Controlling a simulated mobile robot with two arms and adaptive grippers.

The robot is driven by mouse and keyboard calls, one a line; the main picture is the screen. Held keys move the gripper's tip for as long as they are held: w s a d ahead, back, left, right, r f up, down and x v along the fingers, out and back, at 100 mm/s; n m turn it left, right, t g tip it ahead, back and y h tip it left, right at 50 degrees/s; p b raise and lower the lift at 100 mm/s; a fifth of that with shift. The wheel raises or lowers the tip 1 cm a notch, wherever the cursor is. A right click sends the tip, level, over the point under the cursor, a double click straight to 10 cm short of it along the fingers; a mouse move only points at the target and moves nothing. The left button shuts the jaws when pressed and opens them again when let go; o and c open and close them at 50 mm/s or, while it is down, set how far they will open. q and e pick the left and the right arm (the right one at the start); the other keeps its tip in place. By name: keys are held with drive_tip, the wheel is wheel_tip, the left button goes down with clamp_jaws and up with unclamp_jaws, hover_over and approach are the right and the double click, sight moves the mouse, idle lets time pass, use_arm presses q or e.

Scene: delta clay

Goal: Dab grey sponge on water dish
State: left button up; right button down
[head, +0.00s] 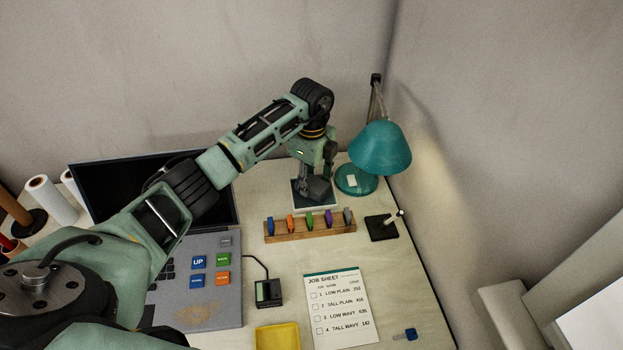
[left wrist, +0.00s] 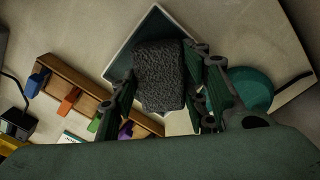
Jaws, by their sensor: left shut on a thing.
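My left gripper (head: 315,186) points down at the back right of the table and is shut on the grey sponge (head: 319,190). In the left wrist view the rough dark grey sponge (left wrist: 159,75) sits between the two fingers (left wrist: 160,95). The square water dish (head: 299,196), with a pale rim and dark inside, lies directly below; its rim shows behind the sponge in the left wrist view (left wrist: 119,65). The sponge covers much of the dish, and I cannot tell whether they touch. My right gripper is not in view.
A wooden rack (head: 310,230) with several coloured pieces stands just in front of the dish. A teal lamp (head: 380,150) stands to its right, and a black stand (head: 382,228) nearby. A job sheet (head: 341,310), a yellow tray (head: 277,337) and a laptop-like console (head: 205,270) lie nearer.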

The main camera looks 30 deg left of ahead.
sight(311, 182)
use_arm(q)
drive_tip(key=shift+r+p, duration=2.45)
drive_tip(key=shift+r, duration=0.8)
drive_tip(key=shift+s+f, duration=0.1)
drive_tip(key=shift+f, duration=0.05)
